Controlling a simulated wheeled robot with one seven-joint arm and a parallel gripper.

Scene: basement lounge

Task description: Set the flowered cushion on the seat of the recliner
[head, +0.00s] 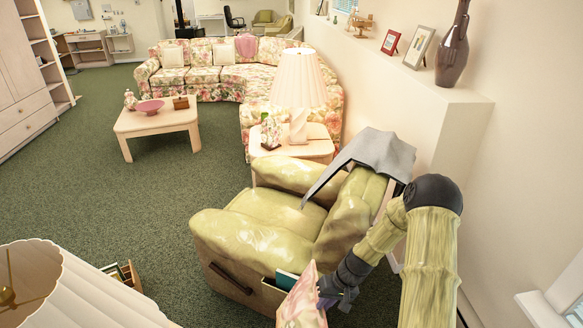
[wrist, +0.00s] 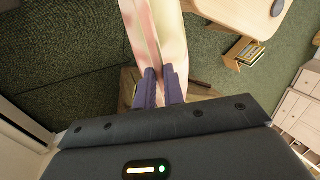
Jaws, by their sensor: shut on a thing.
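The flowered cushion (head: 301,302), pink and cream, is at the bottom of the head view, partly cut off by the frame edge. My gripper (head: 328,290) is shut on its edge. In the wrist view the cushion (wrist: 152,28) stands edge-on between my two fingers (wrist: 160,78) and runs up out of the picture. The recliner (head: 265,235) is green and glossy, with a wide seat (head: 277,216) that is bare. A grey cloth (head: 370,155) drapes over its backrest. The cushion is in front of the recliner's near side in the picture; their exact gap is unclear.
A side table (head: 318,148) with a lamp (head: 298,85) stands behind the recliner. A ledge (head: 425,88) with frames and a vase runs along the right wall. A lampshade (head: 75,290) and a book crate (head: 125,275) are at lower left. Green carpet lies open left of the recliner.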

